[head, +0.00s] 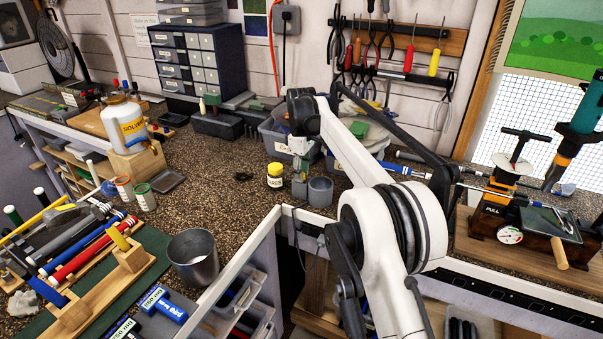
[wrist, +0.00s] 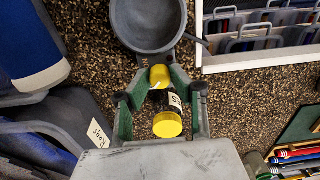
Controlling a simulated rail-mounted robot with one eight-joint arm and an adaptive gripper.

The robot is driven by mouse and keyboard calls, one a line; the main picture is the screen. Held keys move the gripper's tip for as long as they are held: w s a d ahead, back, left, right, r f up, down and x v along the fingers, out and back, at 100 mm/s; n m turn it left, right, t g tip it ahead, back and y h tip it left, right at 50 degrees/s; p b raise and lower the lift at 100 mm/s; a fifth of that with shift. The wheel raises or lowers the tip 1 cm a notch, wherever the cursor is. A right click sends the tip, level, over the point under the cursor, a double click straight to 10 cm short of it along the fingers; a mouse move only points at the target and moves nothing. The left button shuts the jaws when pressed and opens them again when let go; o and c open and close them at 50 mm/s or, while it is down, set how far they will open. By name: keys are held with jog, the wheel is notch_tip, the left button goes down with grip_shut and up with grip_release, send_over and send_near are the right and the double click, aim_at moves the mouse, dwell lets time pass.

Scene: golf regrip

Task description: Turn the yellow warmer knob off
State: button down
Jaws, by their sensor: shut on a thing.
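The yellow warmer knob (wrist: 160,77) shows in the wrist view, with a pale line across it. My gripper (wrist: 161,73) has its green fingers on both sides of the knob and is shut on it. The grey round pot of the warmer (wrist: 150,22) lies just beyond the fingertips. In the head view the grey cup-shaped pot (head: 320,191) stands on the bench. The knob cannot be made out there, and the gripper is hard to separate from the items below my wrist.
A yellow-lidded jar (wrist: 168,125) stands close to the knob, between my fingers in the wrist view; it also shows in the head view (head: 275,176). A labelled bin (head: 285,146) is behind. A metal cup (head: 193,258) stands near the front edge. Bench left of the jar is fairly clear.

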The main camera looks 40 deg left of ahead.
jog(key=c, duration=1.5)
grip_release()
jog(key=shift+r, duration=3.8)
